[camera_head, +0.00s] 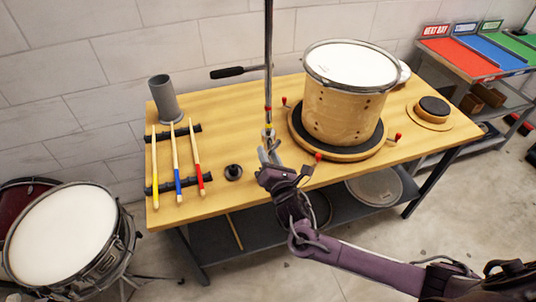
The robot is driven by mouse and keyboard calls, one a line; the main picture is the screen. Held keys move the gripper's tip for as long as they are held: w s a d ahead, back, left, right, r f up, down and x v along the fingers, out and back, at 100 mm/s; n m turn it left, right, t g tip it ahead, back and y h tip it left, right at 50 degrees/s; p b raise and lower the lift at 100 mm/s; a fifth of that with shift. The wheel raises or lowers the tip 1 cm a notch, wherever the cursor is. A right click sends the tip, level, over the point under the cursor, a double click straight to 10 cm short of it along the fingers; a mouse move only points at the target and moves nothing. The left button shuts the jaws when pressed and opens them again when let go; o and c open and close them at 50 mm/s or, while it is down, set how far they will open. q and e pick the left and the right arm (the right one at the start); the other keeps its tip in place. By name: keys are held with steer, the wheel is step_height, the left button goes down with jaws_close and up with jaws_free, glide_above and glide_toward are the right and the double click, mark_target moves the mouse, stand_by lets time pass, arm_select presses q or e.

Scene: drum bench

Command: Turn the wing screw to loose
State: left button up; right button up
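A thin vertical metal stand (268,55) rises near the front middle of the wooden bench. Low on it are a yellow band and a small red part (268,126), close to my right gripper. I cannot clearly make out the wing screw; it is very small here or partly hidden by the gripper. My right gripper (268,149) comes in from the lower right, its two grey fingers spread in a narrow V just below the stand's lower part. I cannot tell whether they touch it. My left gripper is not in view.
A wooden drum (343,110) on a round base with red-tipped clamps stands right of the stand. Drumsticks (176,165), a grey cup (163,98) and a black knob (233,172) are to the left. A round pad (433,108) lies at the right.

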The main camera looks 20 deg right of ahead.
steer(key=s+b, duration=0.1)
steer(key=s, duration=0.6)
steer(key=shift+s, duration=0.15)
steer(key=shift+d, duration=0.1)
steer(key=s+d+f+m+g+h+b, duration=0.1)
steer(key=s+d+f+m+g, duration=0.3)
steer(key=f, duration=0.7)
steer(key=s+d+f+m+g, duration=0.25)
steer(key=f+m, duration=0.25)
steer(key=f, duration=0.7)
steer(key=s+d+f+m+g+h+b, duration=0.15)
steer(key=s+d+f+m, duration=0.3)
steer(key=f, duration=0.65)
steer(key=s+a+f+m+g+y, duration=0.1)
steer(key=s+f+m+g, duration=0.3)
steer(key=s+f, duration=0.5)
steer(key=s+a+f+m+g+y, duration=0.1)
steer(key=s+a+f+m+g, duration=0.2)
steer(key=s, duration=1.9)
step_height(320, 180, down, 6)
steer(key=m+g, duration=0.2)
steer(key=m, duration=0.4)
steer(key=shift+r, duration=0.15)
